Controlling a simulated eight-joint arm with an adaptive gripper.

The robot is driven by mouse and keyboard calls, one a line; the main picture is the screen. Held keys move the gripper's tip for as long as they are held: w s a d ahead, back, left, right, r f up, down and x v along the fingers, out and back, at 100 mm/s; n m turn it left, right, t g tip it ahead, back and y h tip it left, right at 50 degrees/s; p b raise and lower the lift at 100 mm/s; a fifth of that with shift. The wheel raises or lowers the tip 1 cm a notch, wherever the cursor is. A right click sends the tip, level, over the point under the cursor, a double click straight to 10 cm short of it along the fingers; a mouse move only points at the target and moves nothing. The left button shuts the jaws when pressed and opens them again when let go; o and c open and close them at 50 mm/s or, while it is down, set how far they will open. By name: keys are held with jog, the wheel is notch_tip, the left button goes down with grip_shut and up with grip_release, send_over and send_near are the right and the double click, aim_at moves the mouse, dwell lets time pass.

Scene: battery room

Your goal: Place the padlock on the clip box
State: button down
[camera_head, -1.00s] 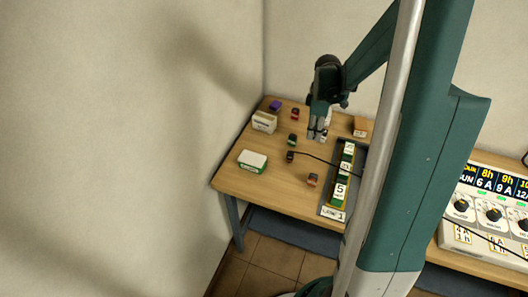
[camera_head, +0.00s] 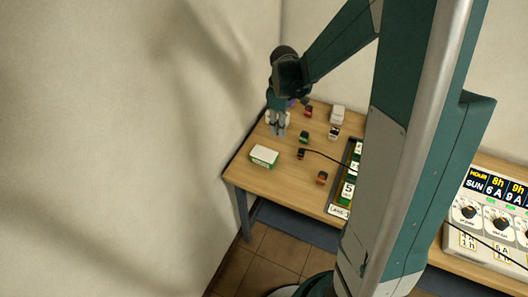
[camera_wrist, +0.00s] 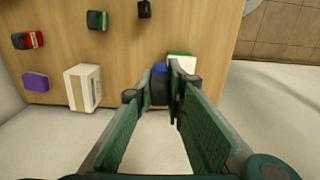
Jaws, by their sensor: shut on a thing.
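My gripper (camera_wrist: 160,90) is shut on a small dark thing with a blue part (camera_wrist: 160,87), seen between the fingertips in the wrist view; it looks like the padlock, though its shape is mostly hidden. In the head view my gripper (camera_head: 278,133) points down over the table's left part. A cream box (camera_wrist: 83,87) stands to the left of the fingers in the wrist view; my gripper mostly covers it in the head view. A green and white box (camera_head: 264,156) lies just nearer the camera than the gripper. Labels are unreadable, so I cannot tell which is the clip box.
A purple block (camera_wrist: 35,82), a red and black block (camera_wrist: 27,40) and a green and black block (camera_wrist: 97,20) lie nearby. A white box (camera_head: 337,114) stands farther right. A cable (camera_head: 325,157) runs toward the numbered strip (camera_head: 350,187).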

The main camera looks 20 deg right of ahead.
jog(key=r, duration=0.2)
send_over(264, 153)
jog(key=shift+f+p, duration=0.25)
jog(key=shift+p, duration=0.15)
jog(key=shift+w+f, duration=0.1)
jog(key=shift+f, duration=2.85)
jog(key=shift+f, duration=2.1)
jog(key=shift+f, duration=0.2)
jog(key=c, duration=2.4)
grip_release()
jog(key=shift+o, duration=0.2)
